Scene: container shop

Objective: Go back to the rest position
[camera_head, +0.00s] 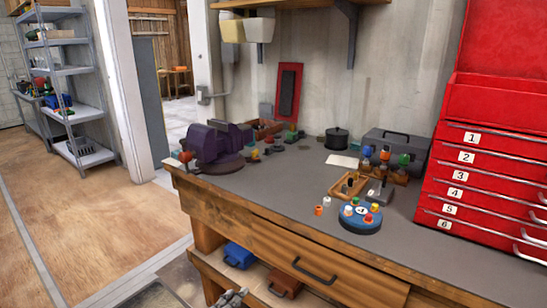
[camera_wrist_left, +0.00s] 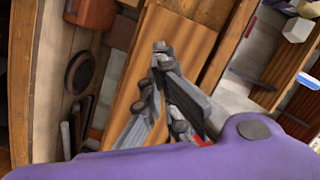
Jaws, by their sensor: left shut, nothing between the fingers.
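My left gripper (camera_head: 232,297) shows at the bottom edge of the head view, low in front of the wooden workbench (camera_head: 300,222) and below its top. In the left wrist view my left gripper (camera_wrist_left: 160,48) has its fingers together with nothing between them. Wooden panels lie behind the fingers there. My right gripper is in neither view.
The bench top holds a purple vise (camera_head: 208,143), a blue round holder (camera_head: 360,226) and a grey toolbox (camera_head: 400,143). A red drawer cabinet (camera_head: 478,170) stands at the right. A blue case (camera_head: 238,255) sits on the lower shelf. Open floor (camera_head: 110,225) lies left.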

